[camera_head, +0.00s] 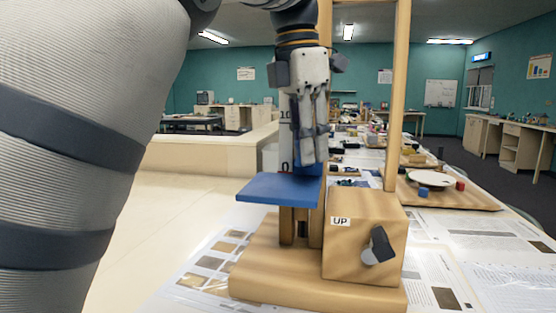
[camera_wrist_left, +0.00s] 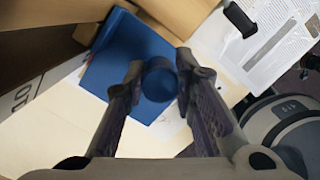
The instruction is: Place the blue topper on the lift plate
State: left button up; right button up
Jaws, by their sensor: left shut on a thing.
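The blue topper (camera_wrist_left: 160,82) is a small rounded cylinder between the fingertips of my left gripper (camera_wrist_left: 161,66) in the left wrist view. My left gripper (camera_head: 307,160) is shut on it and points down at the lift plate. The lift plate (camera_head: 272,189) is a flat blue square on the wooden lift, and it also shows in the left wrist view (camera_wrist_left: 103,73). The topper overlaps the plate in the wrist view; I cannot tell whether they touch. In the head view the fingers largely hide the topper. My right gripper is not in view.
The wooden lift has a box (camera_head: 350,255) marked UP with a dark crank knob (camera_head: 379,246), and a tall wooden post (camera_head: 396,100). A numbered scale stands behind the gripper. Printed sheets (camera_head: 450,250) cover the table. A tray with a white plate (camera_head: 430,179) is at the right.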

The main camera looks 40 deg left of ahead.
aim_at(284, 185)
pick_arm(q)
jog(key=a, duration=0.1)
jog(key=s+a, duration=0.2)
jog(key=shift+a+r, duration=0.15)
jog(key=shift+a, duration=0.15)
notch_tip(284, 185, down, 3)
jog(key=shift+f+p, duration=0.1)
jog(key=shift+p, duration=0.2)
jog(key=shift+w+f, duration=0.1)
jog(key=shift+f, duration=0.2)
jog(key=shift+f, duration=0.1)
jog(key=o, duration=0.9)
jog(key=r, duration=0.7)
jog(key=shift+s+a+r, duration=0.25)
jog(key=shift+s+r, duration=0.1)
jog(key=shift+s, duration=0.05)
